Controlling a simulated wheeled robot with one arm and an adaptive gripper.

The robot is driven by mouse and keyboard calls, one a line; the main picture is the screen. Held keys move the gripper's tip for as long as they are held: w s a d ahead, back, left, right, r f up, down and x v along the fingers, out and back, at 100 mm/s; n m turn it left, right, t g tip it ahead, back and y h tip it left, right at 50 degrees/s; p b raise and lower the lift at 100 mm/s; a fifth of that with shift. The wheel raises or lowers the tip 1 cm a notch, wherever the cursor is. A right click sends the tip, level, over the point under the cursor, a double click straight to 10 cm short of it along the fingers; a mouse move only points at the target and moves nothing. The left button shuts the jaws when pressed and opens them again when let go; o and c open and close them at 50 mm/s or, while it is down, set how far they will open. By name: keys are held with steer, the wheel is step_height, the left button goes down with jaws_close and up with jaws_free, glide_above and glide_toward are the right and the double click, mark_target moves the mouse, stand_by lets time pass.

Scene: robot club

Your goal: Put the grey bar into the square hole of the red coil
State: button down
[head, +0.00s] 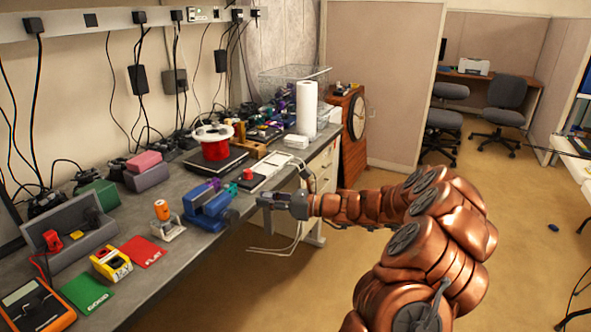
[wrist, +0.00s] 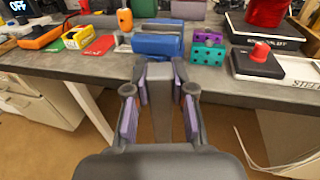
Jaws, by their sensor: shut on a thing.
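My gripper (head: 264,201) is at the front edge of the bench, just right of a blue vise. In the wrist view my gripper (wrist: 160,88) is shut on the grey bar (wrist: 160,105), which lies lengthwise between the fingers. A red coil-like spool with a white top flange (head: 215,150) stands farther back on a black box; its lower red part also shows at the top of the wrist view (wrist: 266,12). No square hole can be made out on it. The bar and the spool are well apart.
The blue vise (head: 207,204) is close left of my gripper, with a purple and teal block (wrist: 207,48) beside it. A black box with a red knob (wrist: 259,62) sits right of them. A yellow device (head: 111,264) and coloured mats lie at the left.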

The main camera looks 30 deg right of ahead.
steer(key=a+f+n+g+y, duration=0.2)
steer(key=a+f, duration=0.7)
steer(key=a, duration=0.4)
steer(key=shift+s+a+f+g, duration=0.3)
steer(key=shift+s+f, duration=0.05)
steer(key=shift+f, duration=0.05)
steer(key=shift+s+f, duration=0.1)
